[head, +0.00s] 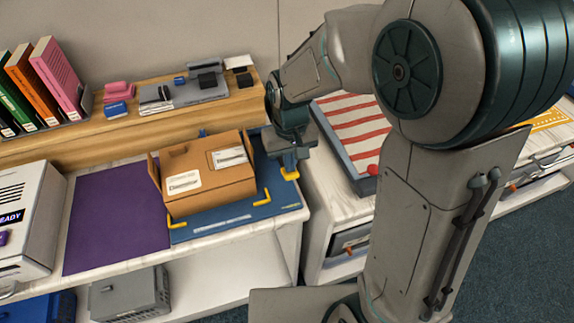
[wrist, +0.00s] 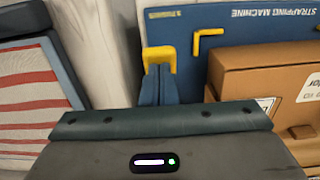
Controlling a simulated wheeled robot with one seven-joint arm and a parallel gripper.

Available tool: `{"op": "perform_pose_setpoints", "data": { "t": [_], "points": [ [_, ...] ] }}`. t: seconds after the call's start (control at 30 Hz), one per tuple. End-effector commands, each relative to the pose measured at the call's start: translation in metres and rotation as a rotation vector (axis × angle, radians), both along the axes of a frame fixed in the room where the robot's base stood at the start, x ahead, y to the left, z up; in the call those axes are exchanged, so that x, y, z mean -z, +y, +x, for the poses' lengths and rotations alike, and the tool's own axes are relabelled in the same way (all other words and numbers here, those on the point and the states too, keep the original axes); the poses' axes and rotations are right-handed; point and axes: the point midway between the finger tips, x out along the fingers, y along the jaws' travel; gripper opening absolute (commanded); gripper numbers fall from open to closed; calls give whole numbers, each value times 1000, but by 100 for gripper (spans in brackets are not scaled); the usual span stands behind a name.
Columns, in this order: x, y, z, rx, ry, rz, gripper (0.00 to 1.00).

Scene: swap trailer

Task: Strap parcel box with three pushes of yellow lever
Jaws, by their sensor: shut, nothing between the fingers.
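The cardboard parcel box (head: 208,178) sits on the blue strapping machine plate (head: 240,222), with white labels on it. It also shows at the right of the wrist view (wrist: 258,75). I see no strap on its visible faces. The yellow lever (head: 290,173) is at the plate's right side, and in the wrist view it is a yellow arch (wrist: 158,52) just beyond my fingertips. My gripper (head: 288,160) points down there, right of the box. Its blue fingers (wrist: 158,82) are shut and empty. They overlap the lever in the picture; I cannot tell whether they touch it.
Yellow corner guides (head: 264,196) stand beside the box. A purple mat (head: 120,218) lies clear to the left, with a white machine (head: 25,215) beyond it. A wooden shelf (head: 140,130) with books and small items runs behind. A red-striped panel (head: 352,125) is to the right.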

Motion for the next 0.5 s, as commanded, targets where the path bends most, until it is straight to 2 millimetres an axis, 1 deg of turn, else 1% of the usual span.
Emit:
{"op": "perform_pose_setpoints", "data": {
  "t": [0.03, 0.5],
  "points": [
    [4, 0, 0, 0, 1, 0, 0],
    [23, 0, 0, 0, 1, 0, 0]
  ]
}}
